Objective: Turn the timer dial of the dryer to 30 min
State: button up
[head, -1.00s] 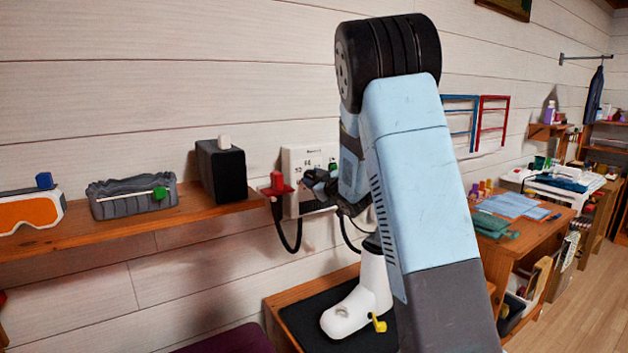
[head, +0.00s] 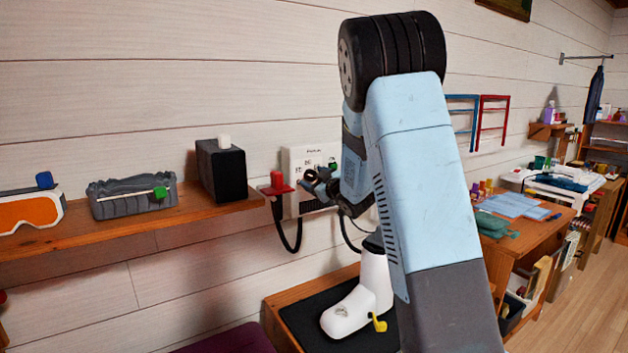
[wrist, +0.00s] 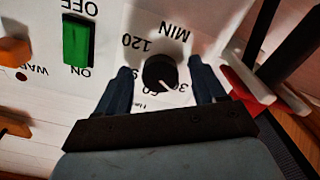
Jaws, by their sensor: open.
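The dryer (head: 296,155) is a white box on the wall with a printed front. In the wrist view its black round timer dial (wrist: 160,72) sits on the white panel (wrist: 105,18), among the labels 120, 60, 30 and MIN. The dial's white pointer line is at its lower right, between the 60 and 30 labels; the 30 is partly covered. My gripper (wrist: 163,80) is open, with one finger on each side of the dial; I cannot tell whether they touch it. In the head view my gripper (head: 320,184) is at the dryer's front, partly hidden by my arm.
A green OFF/ON switch (wrist: 77,40) and an orange part (wrist: 14,51) sit on the panel. A red holder (head: 277,184) with a black cable is beside the dryer. A black box (head: 222,171) and a grey tray (head: 132,197) stand on the shelf. A white boot (head: 352,308) is below.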

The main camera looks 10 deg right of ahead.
jog(key=v, duration=1.3)
jog(key=shift+d+r, duration=0.1)
jog(key=s+d+r+m+g+h, duration=0.1)
jog(key=s+r+m+g+h, duration=0.15)
jog(key=s, duration=0.25)
jog(key=s+d+r+m+g+h, duration=0.2)
jog(key=s+m+h, duration=0.2)
jog(key=s, duration=0.2)
jog(key=s+a+m+g, duration=0.1)
jog(key=s+a+g, duration=0.2)
jog(key=s, duration=0.9)
jog(key=s+a+m+g, duration=0.2)
jog(key=s+a+g, duration=0.2)
jog(key=s, duration=0.9)
jog(key=shift+s+f+y, duration=0.15)
jog(key=shift+f+y, duration=0.2)
jog(key=shift+y, duration=0.1)
